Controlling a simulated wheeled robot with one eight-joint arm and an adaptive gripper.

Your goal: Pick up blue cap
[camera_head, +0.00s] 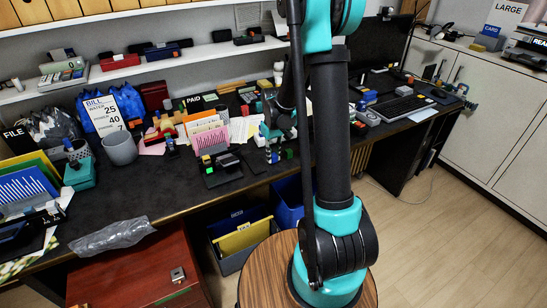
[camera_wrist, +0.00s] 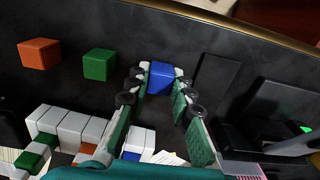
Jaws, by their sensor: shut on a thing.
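In the wrist view, the blue cap (camera_wrist: 161,78) is a small blue block between the two fingertips of my gripper (camera_wrist: 161,72). The fingers touch it on both sides, and the gripper is shut on it. The dark desk top lies behind it; I cannot tell whether the cap is clear of the surface. In the head view, my gripper (camera_head: 272,150) is small and low over the desk near its front edge, and the cap cannot be made out clearly there.
An orange block (camera_wrist: 39,54) and a green block (camera_wrist: 99,64) lie on the desk left of the cap in the wrist view. White blocks (camera_wrist: 70,128) stand nearer. Dark flat objects (camera_wrist: 213,85) lie to the right. A grey cup (camera_head: 120,148) stands farther left on the desk.

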